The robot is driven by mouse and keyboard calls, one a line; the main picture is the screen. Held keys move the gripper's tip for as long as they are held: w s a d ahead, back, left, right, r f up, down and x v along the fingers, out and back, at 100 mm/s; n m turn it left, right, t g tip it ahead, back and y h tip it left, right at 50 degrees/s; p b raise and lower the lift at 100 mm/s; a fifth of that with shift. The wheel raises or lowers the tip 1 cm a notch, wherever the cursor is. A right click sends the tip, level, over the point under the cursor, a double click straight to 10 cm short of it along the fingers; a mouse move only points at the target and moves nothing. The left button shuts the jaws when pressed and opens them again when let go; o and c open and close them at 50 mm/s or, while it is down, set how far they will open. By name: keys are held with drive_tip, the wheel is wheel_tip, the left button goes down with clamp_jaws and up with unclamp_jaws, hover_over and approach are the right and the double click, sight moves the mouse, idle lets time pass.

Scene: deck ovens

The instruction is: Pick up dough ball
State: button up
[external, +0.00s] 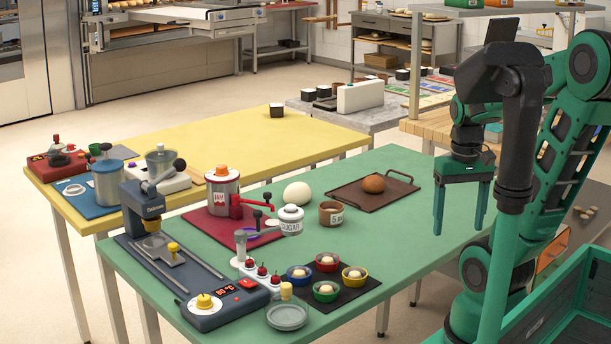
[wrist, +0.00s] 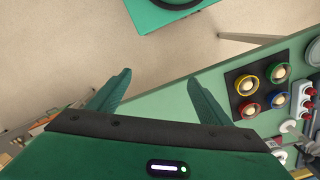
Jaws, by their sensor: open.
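A smooth, pale dough ball (external: 297,193) rests on the green table (external: 235,268), near its far side and left of the brown tray. It does not show in the wrist view. Small pale balls also sit in several coloured cups, such as the yellow cup (external: 354,275). My gripper (external: 460,222) is open and empty, with its fingers pointing down, to the right of the dough ball and apart from it. In the wrist view my gripper (wrist: 158,82) has nothing between its fingers, with floor and the table edge beyond them.
A brown tray (external: 350,195) with a brown bun (external: 374,184) lies between the dough ball and my gripper. A brown pot (external: 331,213), a jam dispenser (external: 222,190) and a sugar dispenser (external: 290,219) stand nearby. The table's right part is clear.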

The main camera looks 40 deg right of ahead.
drive_tip(key=shift+o, duration=0.4)
drive_tip(key=shift+o, duration=1.3)
drive_tip(key=n+t+y, duration=0.5)
drive_tip(key=n+t, duration=0.3)
drive_tip(key=n, duration=0.3)
approach(306, 189)
drive_tip(key=s, duration=0.2)
drive_tip(key=s+a+f, duration=0.1)
drive_tip(key=s, duration=0.2)
drive_tip(key=s+a+f, duration=0.1)
drive_tip(key=s, duration=0.2)
drive_tip(key=shift+a, duration=0.1)
drive_tip(key=w+d+t, duration=0.1)
drive_tip(key=w, duration=0.1)
drive_tip(key=w+n+t+y, duration=0.1)
drive_tip(key=w+d+f+t, duration=0.1)
drive_tip(key=w, duration=0.1)
drive_tip(key=shift+w+d, duration=0.3)
drive_tip(key=shift+w, duration=0.05)
drive_tip(key=shift+w+d+n+t+y, duration=0.25)
drive_tip(key=shift+w+n+t+y, duration=0.05)
drive_tip(key=shift+w+y, duration=0.1)
drive_tip(key=x, duration=1)
drive_tip(key=shift+w+a+f, duration=0.15)
drive_tip(key=shift+w+a, duration=0.05)
drive_tip(key=shift+w, duration=0.1)
drive_tip(key=c, duration=1.2)
